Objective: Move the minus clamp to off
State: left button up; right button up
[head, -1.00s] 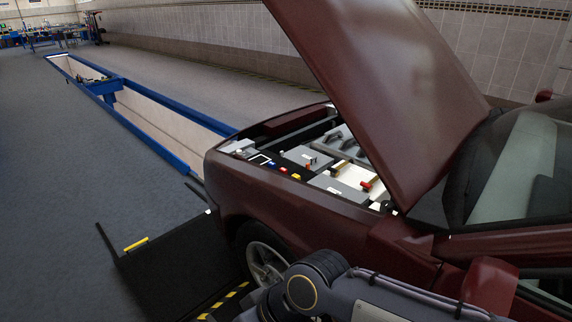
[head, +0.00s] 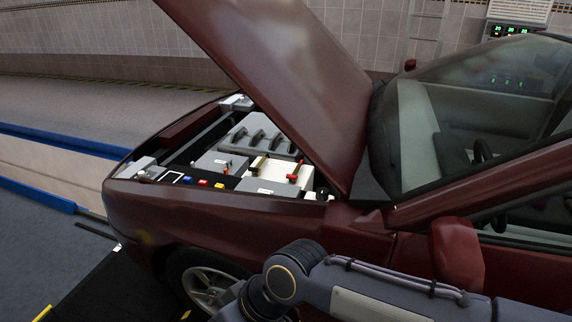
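The open engine bay of a dark red car shows in the head view. In it is a white box, which looks like a battery (head: 280,183). A small red clamp or lever (head: 293,173) sits on its right part. A brownish bar-like piece (head: 257,164) stands at its left. The marks are too small to read, so I cannot tell which piece is the minus clamp. My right arm comes in from the lower right, in front of the car's side, well short of the battery. Neither of my grippers is in view.
The raised hood (head: 275,75) slants over the bay's right side. A grey engine cover (head: 255,135) lies behind the battery. A blue-edged pit (head: 60,140) runs at left.

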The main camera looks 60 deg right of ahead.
aim_at(256, 169)
jog(key=i+l+z, duration=0.1)
jog(key=z, duration=0.3)
jog(key=i+z, duration=0.15)
jog(key=z, duration=0.25)
jog(key=i+z, duration=0.1)
jog(key=z, duration=0.3)
jog(key=i+z, duration=0.15)
jog(key=z, duration=0.25)
jog(key=i+j+z, duration=0.1)
jog(key=z, duration=0.3)
jog(key=i+z, duration=0.35)
jog(key=i+j+z, duration=0.1)
jog(key=z, duration=0.25)
jog(key=i+j+z, duration=0.2)
jog(key=z, duration=0.15)
jog(key=l, duration=0.15)
